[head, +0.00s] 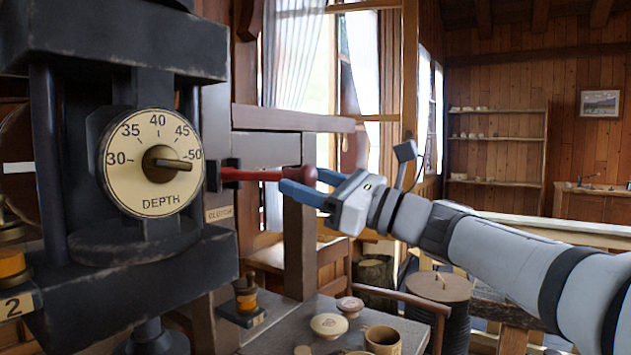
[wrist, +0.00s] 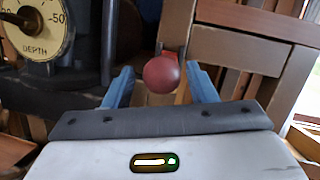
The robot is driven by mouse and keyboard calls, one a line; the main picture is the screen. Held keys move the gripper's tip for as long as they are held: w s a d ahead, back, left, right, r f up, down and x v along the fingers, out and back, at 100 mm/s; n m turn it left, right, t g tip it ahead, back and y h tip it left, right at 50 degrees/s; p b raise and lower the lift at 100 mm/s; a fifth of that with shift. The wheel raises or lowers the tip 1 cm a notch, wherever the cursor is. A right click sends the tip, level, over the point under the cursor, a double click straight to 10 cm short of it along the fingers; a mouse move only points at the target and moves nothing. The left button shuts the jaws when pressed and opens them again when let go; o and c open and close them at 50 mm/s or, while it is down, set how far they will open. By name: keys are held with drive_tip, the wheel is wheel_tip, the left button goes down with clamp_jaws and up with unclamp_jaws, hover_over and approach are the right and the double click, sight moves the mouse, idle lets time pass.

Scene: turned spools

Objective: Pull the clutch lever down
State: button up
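The clutch lever (head: 255,175) is a red rod ending in a round red knob. It sticks out about level to the right from a dark bracket above a small CLUTCH plate (head: 219,214). My gripper (head: 303,181) comes in from the right, its two blue fingers open on either side of the knob. In the wrist view the knob (wrist: 163,74) sits between the fingertips, with a narrow gap on each side. Most of the rod is hidden behind the knob there.
A dark machine with a round DEPTH dial (head: 152,163) stands at the left. A wooden post (head: 299,250) rises beneath the knob. A wooden beam (head: 290,118) runs above the lever.

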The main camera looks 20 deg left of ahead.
drive_tip(key=shift+d+r, duration=0.1)
drive_tip(key=shift+d, duration=0.3)
drive_tip(key=v, duration=0.7)
